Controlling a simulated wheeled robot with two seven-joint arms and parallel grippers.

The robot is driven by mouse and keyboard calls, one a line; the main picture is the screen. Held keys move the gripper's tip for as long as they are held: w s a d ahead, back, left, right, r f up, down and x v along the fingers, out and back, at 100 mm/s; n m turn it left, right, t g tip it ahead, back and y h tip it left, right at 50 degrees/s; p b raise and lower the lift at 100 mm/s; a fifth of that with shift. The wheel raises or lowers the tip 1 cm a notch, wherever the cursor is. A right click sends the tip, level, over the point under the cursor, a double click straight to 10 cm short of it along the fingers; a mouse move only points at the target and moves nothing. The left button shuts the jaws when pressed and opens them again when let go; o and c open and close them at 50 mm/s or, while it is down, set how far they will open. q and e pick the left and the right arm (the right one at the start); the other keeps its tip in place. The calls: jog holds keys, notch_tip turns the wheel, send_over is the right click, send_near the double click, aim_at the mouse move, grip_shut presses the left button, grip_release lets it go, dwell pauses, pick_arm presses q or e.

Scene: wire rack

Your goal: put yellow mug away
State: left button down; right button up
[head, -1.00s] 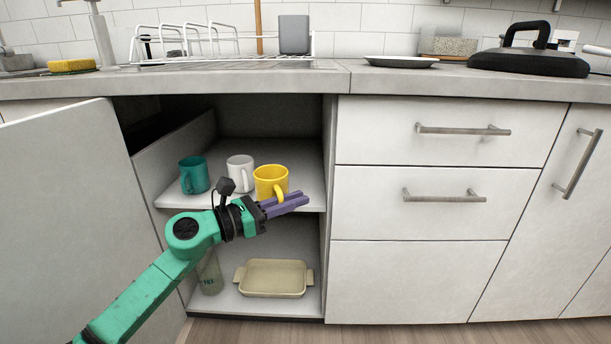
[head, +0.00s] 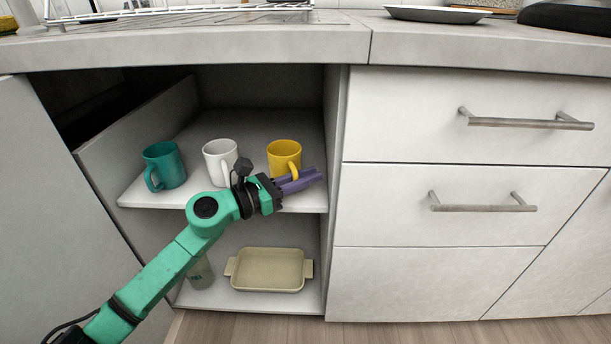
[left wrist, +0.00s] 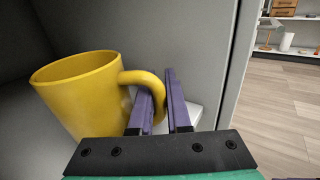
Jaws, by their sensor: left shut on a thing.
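The yellow mug (head: 284,155) is upright inside the open cabinet, at the right of the upper shelf (head: 215,195). I cannot tell whether its base touches the shelf. My left gripper (head: 307,179) is at the front of the mug, shut on its handle. In the left wrist view the mug (left wrist: 80,88) fills the left side, and its handle passes between the purple fingers of the gripper (left wrist: 160,100). The lower part of the mug is hidden there by the gripper.
A white mug (head: 219,160) and a teal mug (head: 163,165) stand to the left on the same shelf. A beige baking dish (head: 268,270) and a bottle (head: 201,273) are on the lower shelf. The cabinet's right wall (head: 335,140) is close beside the yellow mug. The open door (head: 45,220) is at left.

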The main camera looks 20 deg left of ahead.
jog(key=shift+r, duration=0.1)
pick_arm(q)
jog(key=c, duration=0.9)
grip_release()
pick_arm(e)
jog(key=shift+w+r, duration=0.1)
jog(key=shift+w, duration=0.05)
jog(key=shift+w+r, duration=0.1)
pick_arm(q)
jog(key=shift+s+a, duration=0.25)
jog(key=shift+a, duration=0.05)
jog(key=v, duration=1.1)
jog(key=shift+s, duration=0.15)
pick_arm(e)
jog(key=shift+s, duration=0.35)
jog(key=shift+w, duration=0.1)
